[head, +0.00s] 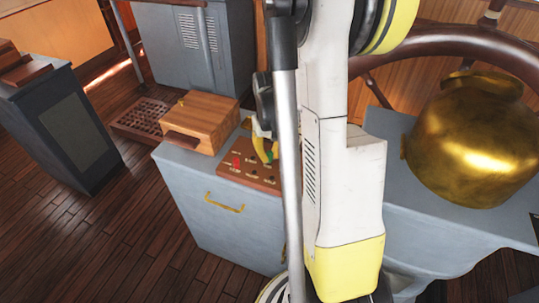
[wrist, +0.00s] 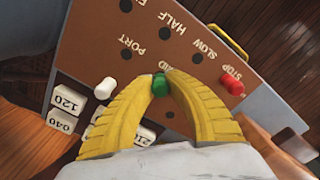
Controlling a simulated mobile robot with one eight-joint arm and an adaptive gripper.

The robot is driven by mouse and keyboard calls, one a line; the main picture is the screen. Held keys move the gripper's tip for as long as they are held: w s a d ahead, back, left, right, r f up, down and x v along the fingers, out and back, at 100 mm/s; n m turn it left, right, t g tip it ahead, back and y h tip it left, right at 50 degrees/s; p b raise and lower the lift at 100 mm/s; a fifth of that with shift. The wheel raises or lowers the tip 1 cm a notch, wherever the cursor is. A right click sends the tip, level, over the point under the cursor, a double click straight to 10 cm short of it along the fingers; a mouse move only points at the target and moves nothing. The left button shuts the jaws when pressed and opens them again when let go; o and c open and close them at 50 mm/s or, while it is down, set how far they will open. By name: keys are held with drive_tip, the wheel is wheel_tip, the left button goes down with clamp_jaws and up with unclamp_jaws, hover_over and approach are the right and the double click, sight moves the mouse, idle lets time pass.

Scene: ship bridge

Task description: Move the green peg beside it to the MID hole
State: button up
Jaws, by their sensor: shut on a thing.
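The brown peg board (head: 262,178) lies on a grey cabinet and also shows in the wrist view (wrist: 207,77). My gripper (wrist: 162,84) has its two yellow fingertips closed on the green peg (wrist: 161,80), just by a partly covered label ending in "ID". Whether the peg's lower end is in a hole or above the board is hidden. A red peg (wrist: 232,86) stands by STOP, and a white peg (wrist: 105,88) stands to the left below PORT. Open dark holes show by HALF (wrist: 165,33), SLOW (wrist: 197,57) and PORT (wrist: 139,50).
A wooden box (head: 200,122) stands on the grey cabinet (head: 215,200) left of the board. White number blocks (wrist: 68,99) lie past the board's lower left edge in the wrist view. A large brass vessel (head: 472,140) stands at the right, near a ship's wheel (head: 450,40).

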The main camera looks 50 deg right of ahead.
drive_tip(key=shift+f+b, duration=0.3)
idle(0.4)
drive_tip(key=o, duration=0.8)
drive_tip(key=shift+r, duration=0.1)
drive_tip(key=shift+r+p, duration=2.5)
drive_tip(key=shift+r, duration=0.95)
